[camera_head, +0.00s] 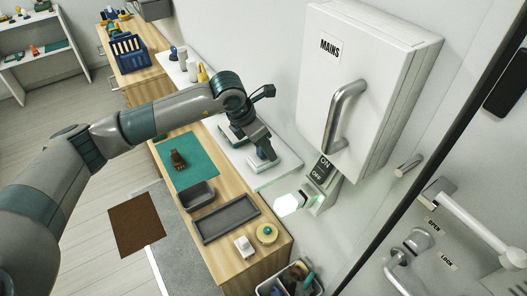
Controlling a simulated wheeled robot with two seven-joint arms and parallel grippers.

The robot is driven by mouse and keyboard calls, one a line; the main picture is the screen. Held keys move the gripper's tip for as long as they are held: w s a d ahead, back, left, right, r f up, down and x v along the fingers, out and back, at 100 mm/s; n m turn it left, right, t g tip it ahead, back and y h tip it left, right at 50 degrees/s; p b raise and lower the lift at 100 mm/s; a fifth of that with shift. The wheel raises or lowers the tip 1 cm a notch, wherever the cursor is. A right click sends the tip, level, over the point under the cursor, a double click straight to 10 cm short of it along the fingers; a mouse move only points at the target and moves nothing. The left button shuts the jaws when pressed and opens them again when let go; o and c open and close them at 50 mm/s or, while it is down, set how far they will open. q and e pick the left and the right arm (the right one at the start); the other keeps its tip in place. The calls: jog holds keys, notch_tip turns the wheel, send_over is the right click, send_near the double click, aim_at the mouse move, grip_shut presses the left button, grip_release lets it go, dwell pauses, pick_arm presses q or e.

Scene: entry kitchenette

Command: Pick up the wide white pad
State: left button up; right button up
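A wide white slab (284,173) lies on the wooden counter, close to the wall under the MAINS box; it looks like the white pad. My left gripper (262,150) points down over it, with the arm reaching in from the left. My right gripper is not in view.
The MAINS box (338,90) overhangs the right side.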

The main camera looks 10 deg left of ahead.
pick_arm(q)
jog(key=shift+f, duration=0.1)
jog(key=shift+c, duration=0.5)
jog(key=c, duration=1)
jog(key=shift+c, duration=0.2)
jog(key=shift+r+b, duration=0.45)
jog(key=shift+r, duration=0.1)
notch_tip(320, 180, up, 8)
jog(key=b, duration=0.3)
jog(key=shift+r+b, duration=0.15)
jog(key=shift+b, duration=0.2)
jog(key=shift+r, duration=0.4)
